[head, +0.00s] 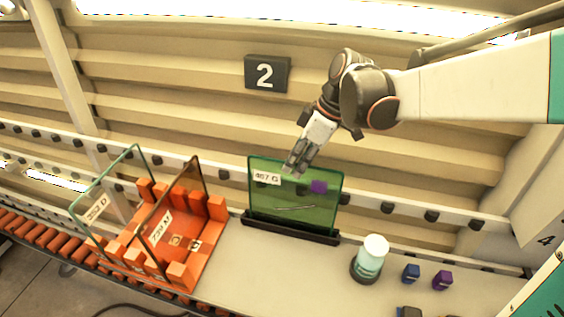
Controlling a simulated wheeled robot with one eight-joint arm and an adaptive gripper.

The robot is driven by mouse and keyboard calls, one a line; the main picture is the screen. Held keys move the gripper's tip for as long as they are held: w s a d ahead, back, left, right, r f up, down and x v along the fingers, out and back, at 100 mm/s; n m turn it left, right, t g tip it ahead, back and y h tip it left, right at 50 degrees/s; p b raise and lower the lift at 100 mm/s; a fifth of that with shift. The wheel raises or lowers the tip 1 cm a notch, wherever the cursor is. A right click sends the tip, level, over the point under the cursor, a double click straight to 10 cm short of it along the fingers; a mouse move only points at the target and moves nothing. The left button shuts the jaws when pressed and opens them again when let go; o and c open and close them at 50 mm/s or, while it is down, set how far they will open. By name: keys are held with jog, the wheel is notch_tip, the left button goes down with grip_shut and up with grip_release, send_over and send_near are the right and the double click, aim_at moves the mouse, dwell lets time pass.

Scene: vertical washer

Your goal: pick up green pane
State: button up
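The green pane (291,212) stands upright in a black slotted holder (290,229) on the pale work surface. It has a white label reading "457 G" near its top left, a purple mark near the middle, and a thin line lower down. My gripper (293,171) reaches down from the upper right to the pane's top edge. Its fingertips overlap the upper part of the pane in this view. I cannot tell whether the fingers touch the pane or are closed on it.
An orange rack (187,247) at the left holds a clear pane (108,190) and a brown pane (172,222). A white-topped jar (371,254), a blue block (411,272) and a purple block (442,280) stand at the right. A rail (420,208) runs behind the green pane.

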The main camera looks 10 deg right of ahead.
aim_at(287, 182)
jog(key=shift+x, duration=2.6)
jog(key=shift+c, duration=0.2)
grip_shut()
